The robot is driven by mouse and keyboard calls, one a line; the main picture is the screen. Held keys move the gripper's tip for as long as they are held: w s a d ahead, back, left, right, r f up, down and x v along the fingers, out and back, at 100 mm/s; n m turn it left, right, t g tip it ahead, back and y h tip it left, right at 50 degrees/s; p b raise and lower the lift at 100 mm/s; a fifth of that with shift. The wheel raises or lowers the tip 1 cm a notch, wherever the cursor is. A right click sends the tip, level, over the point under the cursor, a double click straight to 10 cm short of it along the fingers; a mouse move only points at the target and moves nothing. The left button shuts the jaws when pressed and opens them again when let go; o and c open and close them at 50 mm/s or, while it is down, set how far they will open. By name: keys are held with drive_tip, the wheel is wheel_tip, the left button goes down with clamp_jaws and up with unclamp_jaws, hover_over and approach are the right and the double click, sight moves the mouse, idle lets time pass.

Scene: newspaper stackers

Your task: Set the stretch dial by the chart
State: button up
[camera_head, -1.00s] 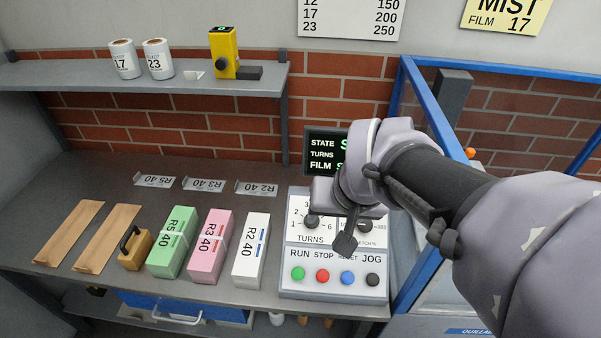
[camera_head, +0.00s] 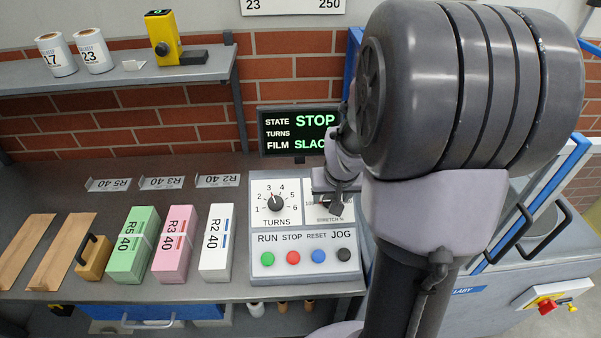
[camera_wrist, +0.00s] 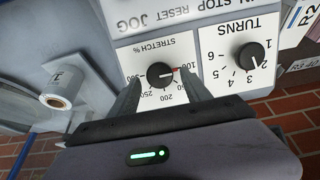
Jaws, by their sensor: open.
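The stretch dial (camera_wrist: 160,74) is a black knob on a white plate in the wrist view, its red mark pointing right near the 100 label. My gripper (camera_wrist: 158,92) is open, with one finger on each side of the dial; I cannot tell whether they touch it. In the head view my gripper (camera_head: 336,200) is in front of the stretch plate and hides most of it. The chart (camera_head: 293,5) on the wall is cut off by the top edge; only the row 23, 250 shows.
The turns dial (camera_head: 275,203) is beside the stretch plate, above several buttons. The screen (camera_head: 290,130) reads STOP and film slack, partly hidden. Labelled blocks (camera_head: 215,243) stand left on the bench. Film rolls (camera_head: 92,52) are on the shelf.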

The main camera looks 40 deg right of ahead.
drive_tip(key=shift+w+d+f, duration=0.1)
drive_tip(key=shift+w+f, duration=0.1)
drive_tip(key=shift+f, duration=0.35)
drive_tip(key=shift+c, duration=0.5)
clamp_jaws()
drive_tip(key=shift+m+b, duration=0.3)
drive_tip(key=m+b, duration=0.2)
drive_tip(key=m, duration=0.1)
drive_tip(key=shift+s+d+f, duration=0.1)
drive_tip(key=shift+s+m+t+y+b, duration=0.1)
drive_tip(key=shift+m+t+y+b, duration=0.3)
drive_tip(key=shift+m, duration=0.8)
drive_tip(key=shift+m+t+b, duration=0.1)
drive_tip(key=shift+m+b, duration=0.45)
drive_tip(key=shift+m, duration=0.65)
